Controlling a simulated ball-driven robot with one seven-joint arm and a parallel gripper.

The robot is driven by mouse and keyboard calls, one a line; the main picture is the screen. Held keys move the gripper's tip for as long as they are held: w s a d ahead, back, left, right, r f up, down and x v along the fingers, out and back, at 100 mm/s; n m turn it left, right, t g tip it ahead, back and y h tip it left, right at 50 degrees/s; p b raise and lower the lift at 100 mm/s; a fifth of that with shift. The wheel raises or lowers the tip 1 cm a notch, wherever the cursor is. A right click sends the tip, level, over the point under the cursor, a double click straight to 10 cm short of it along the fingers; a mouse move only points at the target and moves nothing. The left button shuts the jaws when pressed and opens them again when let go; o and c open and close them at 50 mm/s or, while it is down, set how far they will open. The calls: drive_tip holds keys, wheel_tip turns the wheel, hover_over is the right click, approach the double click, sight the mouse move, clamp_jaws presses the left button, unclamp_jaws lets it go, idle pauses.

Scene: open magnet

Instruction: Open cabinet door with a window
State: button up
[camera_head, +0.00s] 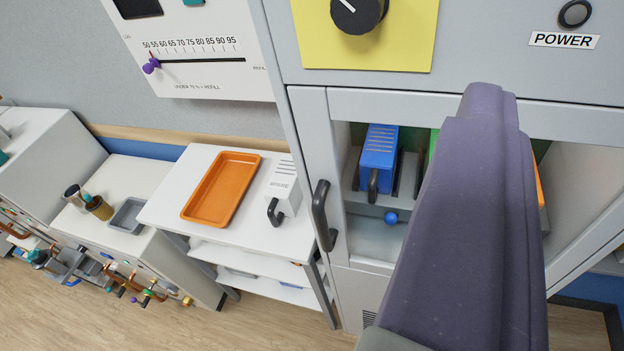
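The cabinet door (309,140) has a pale grey frame around a large window and looks closed. Its black bar handle (322,215) stands upright on the left side of the frame. Through the window show a blue module (379,158) with a black handle, a small blue ball (391,218), and parts of green and orange items. My gripper (487,110) shows as a large purple-grey shape in front of the window, to the right of the handle and apart from it in the picture. It hides much of the window. Its fingers cannot be made out separately.
Above the door are a black knob (358,14) on a yellow plate and a POWER button (575,13). Left of the cabinet, a white shelf unit (165,212) holds an orange tray (221,188) and a white block (284,188). Wood floor (250,335) is open in front.

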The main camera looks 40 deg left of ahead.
drive_tip(key=w+a+f+y, duration=0.1)
drive_tip(key=w+a+f, duration=0.6)
drive_tip(key=f, duration=0.2)
drive_tip(key=p, duration=0.2)
hover_over(317, 224)
drive_tip(key=s+d, duration=0.2)
drive_tip(key=d, duration=0.3)
wheel_tip(317, 224, down, 16)
drive_tip(key=s+a+f+t+h, duration=0.1)
drive_tip(key=s+a+f, duration=0.1)
drive_tip(key=f, duration=0.4)
drive_tip(key=s+a+f+t, duration=0.1)
drive_tip(key=s+a+f, duration=0.2)
drive_tip(key=f, duration=0.3)
drive_tip(key=w, duration=0.8)
drive_tip(key=shift+f+b, duration=0.15)
drive_tip(key=shift+b, duration=0.2)
drive_tip(key=shift+c, duration=0.4)
clamp_jaws()
